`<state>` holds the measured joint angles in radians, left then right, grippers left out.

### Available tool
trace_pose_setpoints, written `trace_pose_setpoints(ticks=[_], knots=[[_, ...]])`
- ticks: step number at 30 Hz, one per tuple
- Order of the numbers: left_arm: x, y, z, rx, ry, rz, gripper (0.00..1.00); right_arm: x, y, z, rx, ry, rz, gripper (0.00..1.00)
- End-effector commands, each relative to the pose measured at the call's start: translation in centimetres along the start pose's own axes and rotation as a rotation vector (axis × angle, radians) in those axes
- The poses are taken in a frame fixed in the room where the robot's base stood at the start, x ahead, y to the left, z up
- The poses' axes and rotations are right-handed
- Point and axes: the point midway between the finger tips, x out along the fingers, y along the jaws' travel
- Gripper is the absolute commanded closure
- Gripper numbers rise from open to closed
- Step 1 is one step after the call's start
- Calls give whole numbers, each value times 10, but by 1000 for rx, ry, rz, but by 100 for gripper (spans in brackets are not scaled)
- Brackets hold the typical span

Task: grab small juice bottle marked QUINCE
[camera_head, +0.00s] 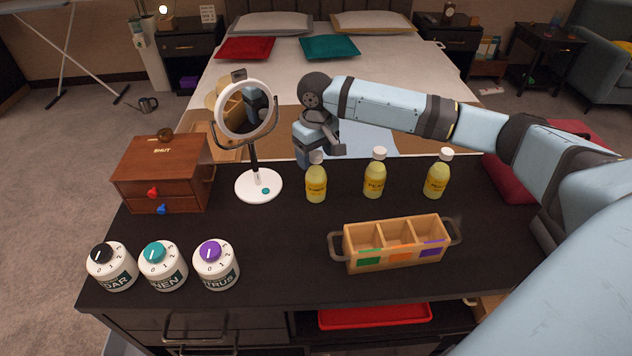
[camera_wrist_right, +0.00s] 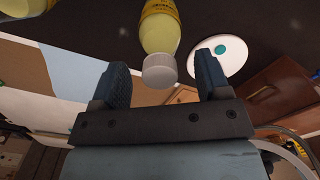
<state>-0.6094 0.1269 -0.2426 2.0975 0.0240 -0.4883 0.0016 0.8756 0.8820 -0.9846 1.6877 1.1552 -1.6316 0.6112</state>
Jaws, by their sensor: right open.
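Three small yellow juice bottles with white caps stand upright in a row: the left bottle (camera_head: 316,186), the middle bottle (camera_head: 375,180) and the right bottle (camera_head: 437,180). Their labels are too small to read surely in the head view. My right gripper (camera_head: 308,157) is at the left bottle's cap, on its far side, and partly covers it. In the right wrist view the gripper (camera_wrist_right: 163,64) is open, with a bottle's white cap (camera_wrist_right: 159,70) between the fingertips and clear gaps on both sides. My left gripper is not in view.
A round mirror (camera_head: 245,112) on a white base stands left of the bottles, beside a wooden drawer box (camera_head: 161,172). A three-compartment wooden caddy (camera_head: 396,247) stands in front. Three dial-topped jars (camera_head: 163,267) line the front left. The countertop between is clear.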

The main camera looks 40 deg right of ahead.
Motion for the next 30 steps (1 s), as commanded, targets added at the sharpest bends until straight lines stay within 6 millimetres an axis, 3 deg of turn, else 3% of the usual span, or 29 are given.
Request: trace_pose_setpoints(ticks=[4,11,21,30], knots=[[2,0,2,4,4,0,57,23,0,2,0,-1,0,30],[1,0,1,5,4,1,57,26,0,1,0,0,0,30],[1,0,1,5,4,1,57,26,0,1,-1,1,0,100],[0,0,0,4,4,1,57,22,0,1,-1,2,-1,100]])
